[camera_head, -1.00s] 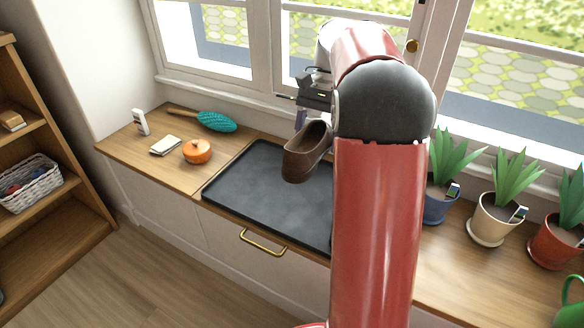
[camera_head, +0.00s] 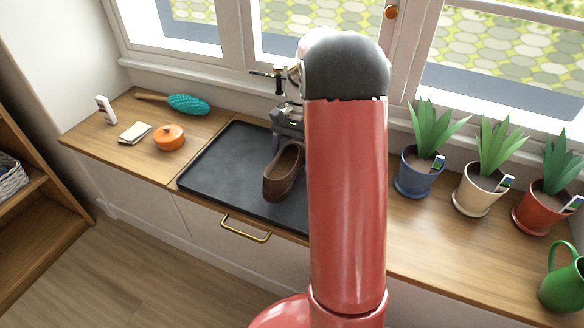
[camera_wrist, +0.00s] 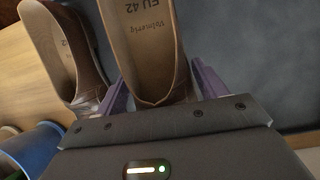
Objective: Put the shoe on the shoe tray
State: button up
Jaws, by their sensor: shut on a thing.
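A brown shoe (camera_head: 284,174) is in my gripper (camera_head: 286,128), over the dark shoe tray (camera_head: 225,165) on the window counter. It is low, at or close to the tray surface; I cannot tell whether it touches. In the wrist view, the purple fingers of my gripper (camera_wrist: 160,85) are shut on the heel end of this shoe (camera_wrist: 145,45), whose insole shows. A second brown shoe (camera_wrist: 62,55) is beside it at the left of the wrist view. In the head view my arm hides that second shoe and the tray's right part.
An orange lidded pot (camera_head: 169,138), a folded cloth (camera_head: 135,133), a white device (camera_head: 105,110) and a teal brush (camera_head: 188,104) lie left of the tray. Blue (camera_head: 417,178), cream (camera_head: 477,195) and red (camera_head: 541,212) plant pots and a green jug (camera_head: 565,285) stand right.

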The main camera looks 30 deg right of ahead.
jog(key=shift+f, duration=2.1)
jog(key=shift+f, duration=0.1)
jog(key=o, duration=1.5)
jog(key=shift+c, duration=0.2)
